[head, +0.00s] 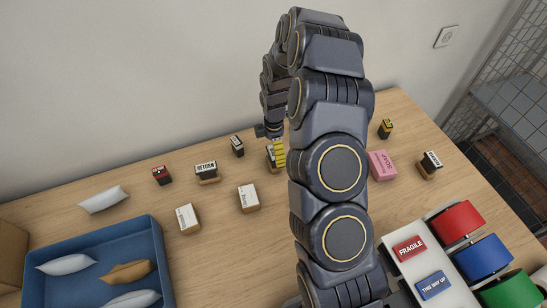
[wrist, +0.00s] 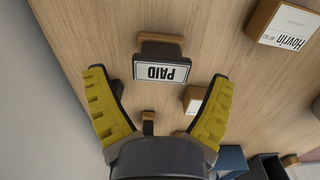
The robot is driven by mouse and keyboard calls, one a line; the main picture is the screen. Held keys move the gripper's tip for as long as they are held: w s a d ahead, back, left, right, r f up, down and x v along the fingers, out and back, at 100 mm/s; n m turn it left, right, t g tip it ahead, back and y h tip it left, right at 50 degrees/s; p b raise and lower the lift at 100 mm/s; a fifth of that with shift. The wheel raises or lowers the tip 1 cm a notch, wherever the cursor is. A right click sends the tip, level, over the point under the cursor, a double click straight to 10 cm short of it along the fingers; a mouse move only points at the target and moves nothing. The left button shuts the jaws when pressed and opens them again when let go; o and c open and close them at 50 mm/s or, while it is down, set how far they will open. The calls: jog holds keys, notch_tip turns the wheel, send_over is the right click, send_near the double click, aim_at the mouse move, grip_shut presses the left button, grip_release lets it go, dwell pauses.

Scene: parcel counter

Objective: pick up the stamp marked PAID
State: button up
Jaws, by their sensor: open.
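The PAID stamp (wrist: 162,72) is in the wrist view, a dark block with a wooden part and a white label that reads upside down there. It stands between and slightly beyond my gripper's yellow fingers (wrist: 158,78), which are spread apart with nothing held. In the head view my gripper (head: 279,153) is low over the back middle of the counter, partly hidden behind my arm. A dark block with a pale label shows right at the fingers there; its marking cannot be read.
A RETURN stamp (head: 206,168), a red-and-black stamp (head: 161,176) and another stamp (head: 237,146) stand to the left. White-topped boxes (head: 248,197) lie in front. A pink box (head: 381,165) is right of my arm. A blue tray (head: 150,228) holds bags.

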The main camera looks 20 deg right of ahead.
notch_tip(320, 180, down, 4)
jog(key=shift+s+f, duration=0.1)
jog(key=shift+f, duration=0.05)
jog(key=c, duration=1)
jog(key=shift+c, duration=0.2)
